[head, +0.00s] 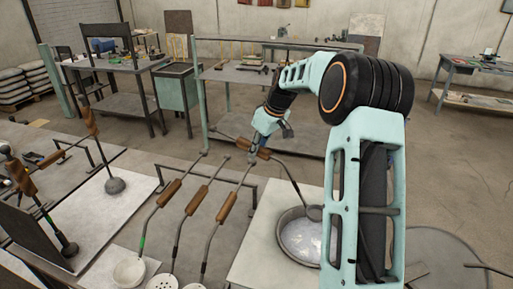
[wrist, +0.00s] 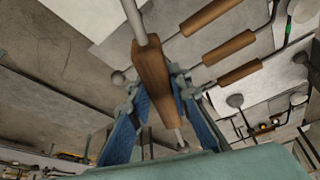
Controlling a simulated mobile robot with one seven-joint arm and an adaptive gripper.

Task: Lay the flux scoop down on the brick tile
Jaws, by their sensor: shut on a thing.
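My gripper (head: 266,140) is shut on the wooden handle of the flux scoop (head: 314,212). In the wrist view, the blue finger pads of my gripper (wrist: 158,100) flank the brown handle of the scoop (wrist: 150,68). The scoop's metal shaft slants down to the right, and its dark bowl is at the round pan (head: 282,241) of whitish material. I cannot tell whether the bowl touches the contents. No tile is clearly brick; a pale tile (head: 105,272) lies under the white ladle at the front left.
Several wooden-handled tools, including a white ladle (head: 130,271), lean across a rack left of the pan. A pale board (head: 262,218) lies under the pan. More tools and a dark upright plate (head: 35,230) stand at left. My arm hides the pan's right side.

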